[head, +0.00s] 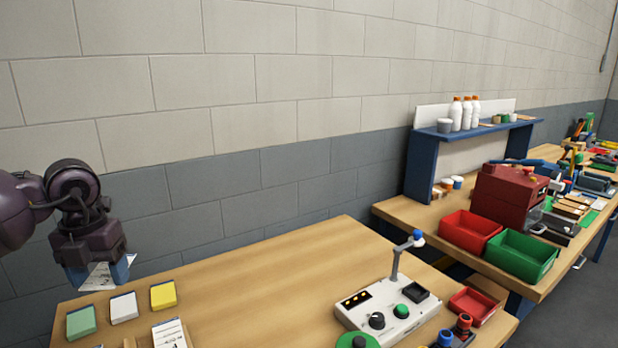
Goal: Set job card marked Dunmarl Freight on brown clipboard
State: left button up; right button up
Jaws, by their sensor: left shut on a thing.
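My left gripper (99,272) is shut on a white printed card (97,281) and holds it in the air by the left end of the near bench. The print is too small to read, so I cannot tell whether it says Dunmarl Freight. Another white card with dark print (168,331) lies at the bottom edge, with a brown piece (144,342) beside it, cut off by the frame. I cannot tell whether that brown piece is the clipboard. My right gripper is not in view.
Green (81,322), white (124,307) and yellow (163,294) pads lie on the near bench (270,275) below my left gripper. A white control box (386,311) and a small red tray (473,305) stand at the right. The bench's middle is clear. A block wall rises behind.

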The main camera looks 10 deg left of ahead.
aim_at(110, 279)
pick_arm(q)
jog(key=m, duration=0.4)
jog(key=shift+w+a, duration=0.1)
jog(key=shift+a, duration=0.05)
jog(key=m, duration=0.2)
jog(key=shift+a+f+m, duration=0.1)
jog(key=shift+f+m, duration=0.1)
jog(key=shift+m, duration=0.2)
jog(key=m, duration=0.2)
jog(key=f+m, duration=0.1)
jog(key=m, duration=0.2)
jog(key=shift+d+f+m, duration=0.15)
jog(key=shift+d+m, duration=0.05)
jog(key=shift+m, duration=0.1)
jog(key=m, duration=0.2)
jog(key=f+m, duration=0.1)
jog(key=m, duration=0.1)
jog(key=d+m, duration=0.1)
jog(key=shift+w+f+m, duration=0.2)
jog(key=shift+f+m, duration=0.1)
jog(key=shift+m, duration=0.1)
jog(key=d+f+m, duration=0.5)
jog(key=d+m, duration=0.4)
jog(key=m, duration=0.1)
jog(key=d+f+m, duration=0.5)
jog(key=d+m, duration=0.5)
jog(key=m, duration=0.1)
jog(key=shift+s+d, duration=0.25)
jog(key=shift+d, duration=0.05)
